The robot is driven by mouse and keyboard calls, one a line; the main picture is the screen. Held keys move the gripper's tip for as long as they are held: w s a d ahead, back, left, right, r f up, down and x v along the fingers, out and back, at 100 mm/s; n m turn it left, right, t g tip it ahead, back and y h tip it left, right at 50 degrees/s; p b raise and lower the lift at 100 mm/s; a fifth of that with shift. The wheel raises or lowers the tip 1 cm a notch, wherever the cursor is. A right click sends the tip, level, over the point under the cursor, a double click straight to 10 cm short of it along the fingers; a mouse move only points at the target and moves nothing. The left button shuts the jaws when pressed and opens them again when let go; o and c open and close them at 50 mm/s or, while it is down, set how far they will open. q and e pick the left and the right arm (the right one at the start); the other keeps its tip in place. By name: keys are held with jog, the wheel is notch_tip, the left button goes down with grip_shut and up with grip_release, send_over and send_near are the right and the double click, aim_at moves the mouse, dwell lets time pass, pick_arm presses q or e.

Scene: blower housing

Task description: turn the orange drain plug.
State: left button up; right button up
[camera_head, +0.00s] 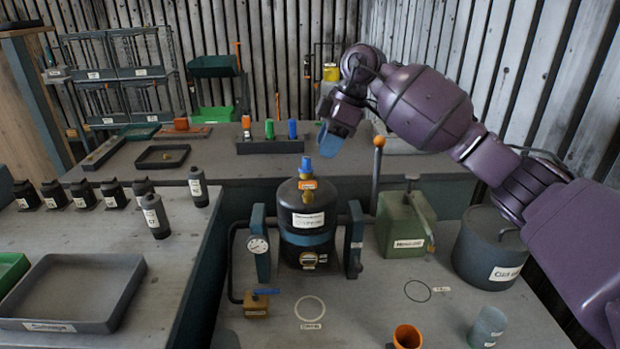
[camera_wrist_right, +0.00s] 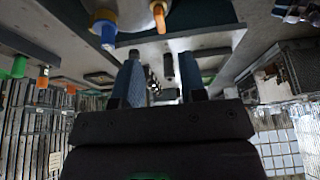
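A dark upright tank (camera_head: 307,215) with a blue band stands between two blue supports. An orange collar (camera_head: 307,184) with a blue knob (camera_head: 306,164) tops it. That view also shows an orange-yellow part with a blue tip (camera_wrist_right: 105,25). My left gripper is not in view.
An orange-topped lever (camera_head: 378,150) stands right of the tank, beside a green can (camera_head: 402,227). A gauge (camera_head: 258,245) and a valve with a blue handle (camera_head: 257,302) are at left. An orange cup (camera_head: 407,337) stands in front. Bench space around the ring mark (camera_head: 311,310) is clear.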

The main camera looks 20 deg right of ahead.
aim_at(309, 181)
jog(key=b+x, duration=0.1)
jog(key=x, duration=0.8)
jog(key=shift+a, duration=0.1)
jog(key=shift+c, duration=0.3)
grip_shut()
